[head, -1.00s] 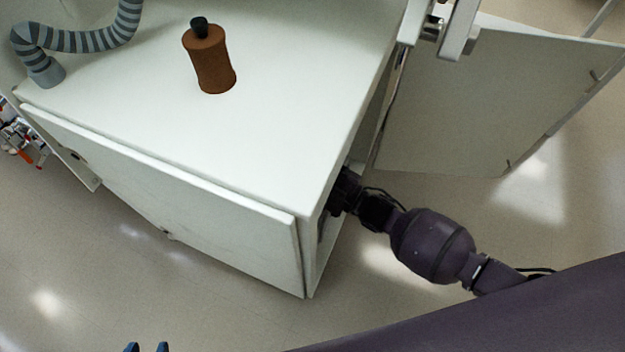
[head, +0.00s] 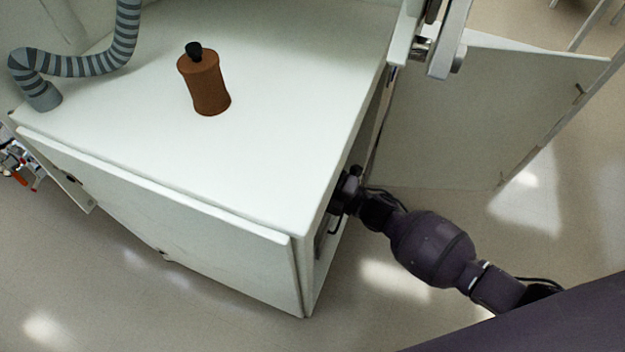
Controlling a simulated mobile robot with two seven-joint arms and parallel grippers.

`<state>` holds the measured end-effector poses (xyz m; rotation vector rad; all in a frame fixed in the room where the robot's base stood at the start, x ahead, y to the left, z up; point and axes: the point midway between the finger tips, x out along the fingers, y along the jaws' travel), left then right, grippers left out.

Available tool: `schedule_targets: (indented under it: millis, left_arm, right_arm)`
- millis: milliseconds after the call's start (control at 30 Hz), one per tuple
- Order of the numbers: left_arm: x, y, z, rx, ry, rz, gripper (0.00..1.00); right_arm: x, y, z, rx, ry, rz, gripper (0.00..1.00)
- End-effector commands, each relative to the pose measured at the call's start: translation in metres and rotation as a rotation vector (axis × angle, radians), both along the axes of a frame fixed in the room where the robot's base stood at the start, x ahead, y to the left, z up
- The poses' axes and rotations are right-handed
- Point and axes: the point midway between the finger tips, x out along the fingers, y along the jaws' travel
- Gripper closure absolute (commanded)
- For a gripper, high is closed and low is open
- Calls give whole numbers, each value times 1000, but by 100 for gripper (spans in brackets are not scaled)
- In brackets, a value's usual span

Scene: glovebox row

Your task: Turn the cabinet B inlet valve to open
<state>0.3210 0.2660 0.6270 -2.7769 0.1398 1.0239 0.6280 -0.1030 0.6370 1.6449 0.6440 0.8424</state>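No part that I can identify as the cabinet B inlet valve shows, and I cannot read any label. A cluster of small fittings with red and white parts (head: 18,165) sits at the far left edge, too small to make out. The white cabinet (head: 270,110) fills the middle. My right arm comes in from the lower right, and my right gripper (head: 343,194) is at the cabinet's right-hand side, by its opening. Its fingers are hidden or too dark to read. My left gripper is not in view.
A brown bottle with a black cap (head: 205,86) stands on the cabinet top, near a striped grey hose (head: 85,65). An open door panel (head: 490,115) stands out to the right, below a metal bracket (head: 440,45). The floor (head: 90,270) in front is clear.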

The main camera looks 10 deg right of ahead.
Motion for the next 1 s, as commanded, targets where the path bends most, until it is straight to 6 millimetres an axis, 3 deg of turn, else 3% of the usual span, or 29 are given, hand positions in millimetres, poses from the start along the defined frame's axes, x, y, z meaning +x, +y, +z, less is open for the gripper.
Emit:
schedule_targets:
  millis: [400, 433, 567, 1000]
  left_arm:
    - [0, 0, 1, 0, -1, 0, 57]
    - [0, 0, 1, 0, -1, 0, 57]
    - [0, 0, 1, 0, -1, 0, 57]
    - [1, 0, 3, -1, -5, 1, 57]
  right_arm:
    - [0, 1, 1, -2, -5, 1, 100]
    - [0, 1, 1, -2, -5, 1, 81]
    - [0, 1, 1, -2, -5, 1, 61]
    - [-7, -9, -1, -4, -5, 0, 61]
